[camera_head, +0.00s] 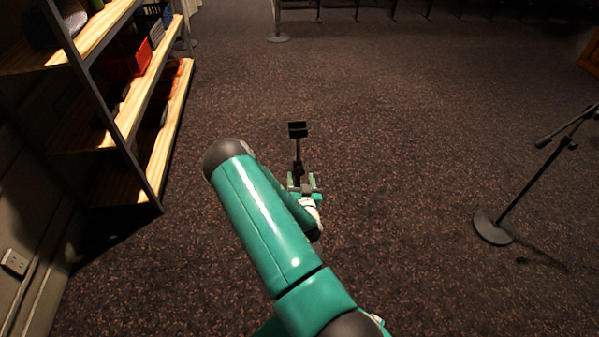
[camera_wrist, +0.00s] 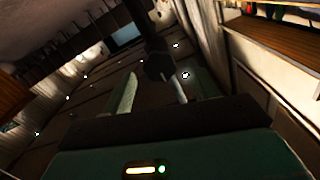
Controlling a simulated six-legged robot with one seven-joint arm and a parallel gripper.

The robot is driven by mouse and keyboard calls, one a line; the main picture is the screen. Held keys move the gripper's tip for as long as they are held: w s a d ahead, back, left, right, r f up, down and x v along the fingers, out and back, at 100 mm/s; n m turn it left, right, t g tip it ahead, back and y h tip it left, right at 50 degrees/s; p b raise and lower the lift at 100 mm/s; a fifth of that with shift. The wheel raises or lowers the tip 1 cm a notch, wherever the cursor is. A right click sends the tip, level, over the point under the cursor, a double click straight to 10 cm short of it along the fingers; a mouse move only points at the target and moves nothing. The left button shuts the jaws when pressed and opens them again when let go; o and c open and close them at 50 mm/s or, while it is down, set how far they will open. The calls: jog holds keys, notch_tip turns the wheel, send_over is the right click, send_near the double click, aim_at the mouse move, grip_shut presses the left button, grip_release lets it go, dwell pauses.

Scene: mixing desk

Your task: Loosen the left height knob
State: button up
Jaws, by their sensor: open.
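My gripper (camera_head: 303,181) is at the end of my teal arm, low in the middle of the head view. In the wrist view my gripper (camera_wrist: 164,88) is open, with its two fingers apart. A dark, many-sided knob-like piece (camera_wrist: 158,67) shows between or just beyond the fingers, with a dark post above it and a pale rod below it. I cannot tell whether it touches a finger, or whether it is the left height knob. In the head view a thin dark upright with a black block on top (camera_head: 297,130) rises just beyond the gripper.
A shelf unit (camera_head: 150,85) with a red bin (camera_head: 128,62) stands at the left by the wall. A microphone stand (camera_head: 517,196) with a round base stands on the right. A post base (camera_head: 278,37) is at the back.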

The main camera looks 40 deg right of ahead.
aim_at(300, 174)
jog(key=shift+x, duration=1.85)
jog(key=shift+c, duration=0.2)
jog(key=c, duration=1)
jog(key=shift+o, duration=0.2)
jog(key=shift+n, duration=2.3)
jog(key=o, duration=1)
